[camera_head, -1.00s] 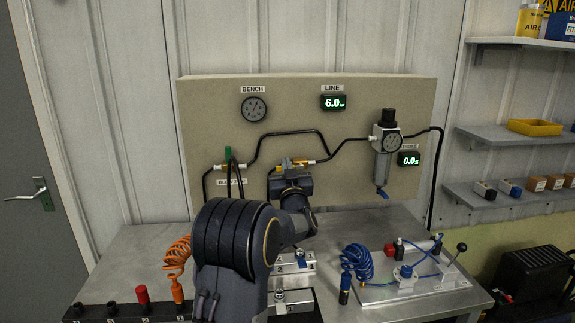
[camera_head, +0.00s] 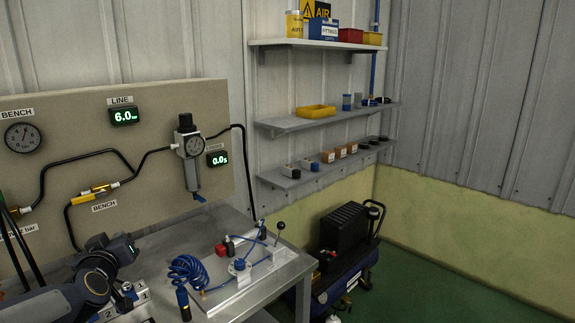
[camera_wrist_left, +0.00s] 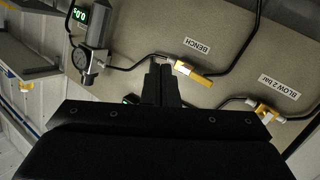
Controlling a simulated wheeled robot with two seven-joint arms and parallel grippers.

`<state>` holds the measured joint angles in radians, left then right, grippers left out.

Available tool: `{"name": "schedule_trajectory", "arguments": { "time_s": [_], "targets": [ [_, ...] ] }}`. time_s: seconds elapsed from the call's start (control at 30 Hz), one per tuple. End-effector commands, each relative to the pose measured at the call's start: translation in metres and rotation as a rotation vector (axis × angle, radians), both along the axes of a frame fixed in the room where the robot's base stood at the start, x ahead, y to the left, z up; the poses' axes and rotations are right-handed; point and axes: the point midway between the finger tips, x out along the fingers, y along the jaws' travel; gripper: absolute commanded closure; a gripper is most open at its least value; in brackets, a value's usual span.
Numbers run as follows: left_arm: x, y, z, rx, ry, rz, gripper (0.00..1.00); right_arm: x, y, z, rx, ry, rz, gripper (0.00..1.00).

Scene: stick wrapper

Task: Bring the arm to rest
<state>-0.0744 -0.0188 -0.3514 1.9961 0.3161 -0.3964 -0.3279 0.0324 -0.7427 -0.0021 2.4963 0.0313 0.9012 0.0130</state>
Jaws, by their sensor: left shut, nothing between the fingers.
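My left arm comes in at the bottom left of the head view, with its gripper (camera_head: 100,243) low in front of the panel, below the yellow BENCH valve (camera_head: 95,190). In the left wrist view the two dark fingers (camera_wrist_left: 160,72) are together with nothing between them. Their tips overlap the hose line beside the BENCH valve (camera_wrist_left: 193,73) in that view; I cannot tell the distance, and no hold on the valve shows. My right gripper is in neither view.
The bench (camera_head: 250,290) carries a blue coiled hose (camera_head: 187,270) and a plate (camera_head: 245,272) with blue tubing and a black-knobbed lever. A filter regulator (camera_head: 190,160) hangs on the panel (camera_head: 225,110). Wall shelves (camera_head: 285,125) and a black compressor (camera_head: 345,240) stand at the right.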

Motion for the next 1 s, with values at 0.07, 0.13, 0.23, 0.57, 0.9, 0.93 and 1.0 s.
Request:
{"name": "schedule_trajectory", "arguments": {
  "time_s": [0.07, 0.13, 0.23, 0.57, 0.9, 0.93, 1.0],
  "targets": [
    [-0.035, -0.048, -0.012, -0.117, 0.094, -0.168, 1.0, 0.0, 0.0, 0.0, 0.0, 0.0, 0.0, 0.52],
    [-0.068, -0.089, -0.026, -0.189, 0.193, -0.3, 1.0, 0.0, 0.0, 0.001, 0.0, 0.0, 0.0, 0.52],
    [-0.122, -0.139, -0.049, -0.254, 0.349, -0.451, 1.0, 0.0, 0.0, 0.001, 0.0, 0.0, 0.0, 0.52],
    [-0.267, -0.211, -0.12, -0.297, 0.787, -0.639, 1.0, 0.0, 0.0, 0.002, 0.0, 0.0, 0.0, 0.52],
    [-0.283, -0.214, -0.129, -0.296, 0.844, -0.644, 1.0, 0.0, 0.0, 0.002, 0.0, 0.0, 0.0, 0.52],
    [-0.283, -0.214, -0.129, -0.296, 0.844, -0.644, 1.0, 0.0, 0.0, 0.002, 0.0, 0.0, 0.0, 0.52],
    [-0.283, -0.214, -0.129, -0.296, 0.844, -0.644, 1.0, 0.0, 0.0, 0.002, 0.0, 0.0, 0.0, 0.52]
  ]
}}
